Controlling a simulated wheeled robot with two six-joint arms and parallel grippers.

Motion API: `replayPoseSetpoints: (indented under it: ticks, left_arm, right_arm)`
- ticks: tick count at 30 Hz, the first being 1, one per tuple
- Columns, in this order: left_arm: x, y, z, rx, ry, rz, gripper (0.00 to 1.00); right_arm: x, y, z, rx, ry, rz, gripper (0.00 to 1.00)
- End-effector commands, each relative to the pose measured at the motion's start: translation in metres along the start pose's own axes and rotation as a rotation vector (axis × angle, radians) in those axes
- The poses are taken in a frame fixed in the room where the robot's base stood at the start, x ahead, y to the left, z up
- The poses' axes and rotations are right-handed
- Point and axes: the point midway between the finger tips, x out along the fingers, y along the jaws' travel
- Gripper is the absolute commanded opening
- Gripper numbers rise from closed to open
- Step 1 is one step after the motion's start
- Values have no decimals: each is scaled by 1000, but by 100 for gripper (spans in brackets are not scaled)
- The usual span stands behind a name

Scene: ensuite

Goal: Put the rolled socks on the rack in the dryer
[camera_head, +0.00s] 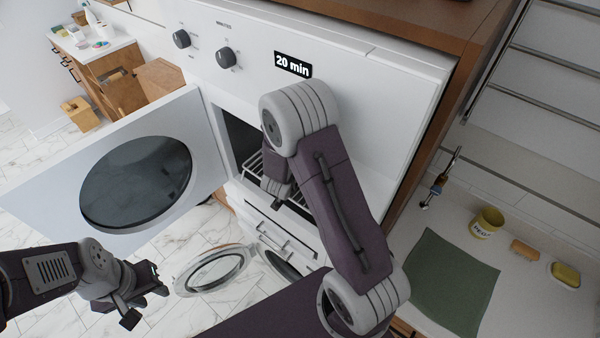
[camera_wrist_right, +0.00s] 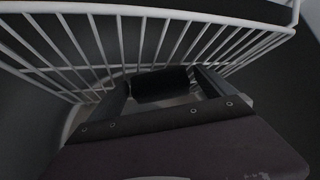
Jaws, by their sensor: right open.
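The white dryer's door (camera_head: 60,185) stands open to the left, and a wire rack (camera_head: 252,166) shows inside its opening. My right arm reaches into the opening and hides much of it. My right gripper (camera_head: 277,190) is at the rack; in the right wrist view my right gripper (camera_wrist_right: 162,92) has its fingers apart among the white rack bars (camera_wrist_right: 175,40). A dark, blocky shape (camera_wrist_right: 158,84) shows between the fingers; I cannot tell whether it is the rolled socks. No socks show clearly elsewhere. My left gripper (camera_head: 146,300) is open and empty at the lower left, away from the dryer.
A lower machine with a round open door (camera_head: 213,270) stands below the dryer opening. A wooden cabinet (camera_head: 110,68) stands at the far left.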

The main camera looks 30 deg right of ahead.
Motion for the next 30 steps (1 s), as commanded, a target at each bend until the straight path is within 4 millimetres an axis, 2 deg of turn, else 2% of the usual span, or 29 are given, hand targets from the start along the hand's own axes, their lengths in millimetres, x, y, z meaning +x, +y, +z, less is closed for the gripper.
replayPoseSetpoints:
  ticks: [5, 7, 15, 19, 22, 27, 29, 30]
  left_arm:
    - [-5, 0, 0, 0, 0, 0, 36]
    - [-3, 0, 0, 0, 0, 0, 36]
    - [-13, 0, -1, 0, 0, 0, 36]
    - [-19, 0, -2, 0, 0, 0, 36]
    - [-22, 0, -2, 0, 0, 0, 36]
    - [-22, 0, -2, 0, 0, 0, 36]
    - [-21, 0, -2, 0, 0, 0, 36]
    - [-21, 0, -2, 0, 0, 0, 36]
  right_arm:
    - [-7, -1, -5, 1, 1, -2, 94]
    - [-17, -2, -4, -1, 2, -4, 94]
    - [-84, -2, -6, -1, 2, -7, 94]
    - [-109, -1, -5, -1, 1, -5, 94]
    - [-120, -1, -4, 0, 1, -3, 94]
    - [-124, 0, -3, -1, -1, -1, 94]
    - [-124, -5, -2, -5, -11, -28, 94]
    - [-125, -14, -1, -16, -31, -75, 94]
